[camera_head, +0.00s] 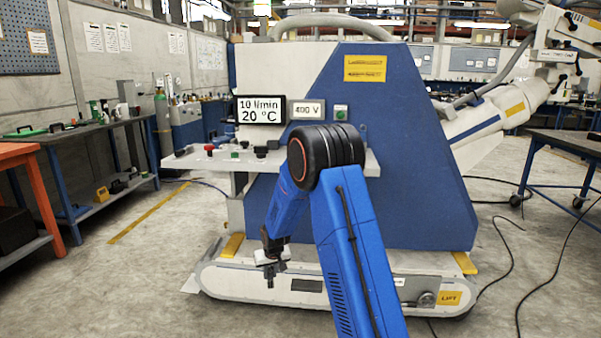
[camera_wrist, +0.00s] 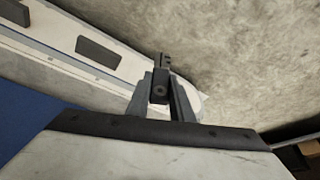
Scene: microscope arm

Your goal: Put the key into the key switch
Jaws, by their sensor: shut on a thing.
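My gripper (camera_head: 270,272) points down in front of the machine's white base in the head view. In the wrist view my gripper (camera_wrist: 161,100) is shut on a small dark key (camera_wrist: 160,90), its toothed end sticking out beyond the fingertips. The key is clear of any other surface. In the head view it is too small to make out apart from the fingers. The control shelf (camera_head: 190,161) with red, green and black controls is above and left of my arm. I cannot tell which control is the key switch; my arm hides part of the shelf.
The blue and white machine (camera_head: 410,150) stands on a long white base (camera_head: 225,280). A display (camera_head: 259,109) is above the shelf. An orange-topped bench (camera_head: 20,150) is at the left, a dark table (camera_head: 570,140) at the right. Cables lie on the right floor; the left floor is open.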

